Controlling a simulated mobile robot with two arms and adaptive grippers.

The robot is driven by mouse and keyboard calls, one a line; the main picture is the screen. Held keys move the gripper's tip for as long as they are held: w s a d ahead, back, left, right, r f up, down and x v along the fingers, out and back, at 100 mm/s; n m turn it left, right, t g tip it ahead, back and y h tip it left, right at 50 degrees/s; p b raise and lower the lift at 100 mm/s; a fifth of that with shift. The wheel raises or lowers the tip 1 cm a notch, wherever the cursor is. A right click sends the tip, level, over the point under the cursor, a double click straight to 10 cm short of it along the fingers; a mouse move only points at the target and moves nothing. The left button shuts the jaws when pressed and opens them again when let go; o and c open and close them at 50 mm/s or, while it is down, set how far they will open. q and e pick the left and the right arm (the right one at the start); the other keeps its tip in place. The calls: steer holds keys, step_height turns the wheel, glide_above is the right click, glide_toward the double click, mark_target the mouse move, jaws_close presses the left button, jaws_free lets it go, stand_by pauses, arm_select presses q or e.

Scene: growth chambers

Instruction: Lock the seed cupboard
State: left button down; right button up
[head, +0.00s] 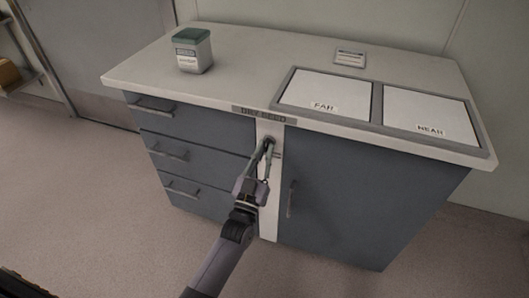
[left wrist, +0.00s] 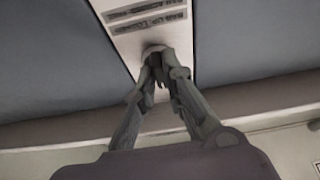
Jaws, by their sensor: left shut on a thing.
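The seed cupboard has a blue-grey door (head: 355,190) on the right of a cabinet with a "DRY SEED" label (head: 264,114). The door looks closed, its vertical handle (head: 291,199) near its left edge. A pale vertical strip (head: 268,225) separates door and drawers. My left gripper (head: 267,148) is at the top of this strip, its fingers shut on a small round lock knob (left wrist: 156,50). The fingertips hide much of the knob, so I cannot tell how it is turned. The wrist view shows two dark label plates (left wrist: 146,14) on the strip, partly legible. My right gripper is not in view.
Several drawers (head: 195,153) are left of the strip. On the worktop (head: 240,78) are a green-lidded canister (head: 193,51), a small sign (head: 350,59) and a framed tray (head: 377,107) with white panels marked "FAR" and "NEAR". The floor in front is clear.

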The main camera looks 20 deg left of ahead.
arm_select(q)
steer(key=c, duration=1.7)
jaws_free()
steer(key=v, duration=1.2)
steer(key=shift+d+f, duration=0.1)
steer(key=shift+f, duration=0.05)
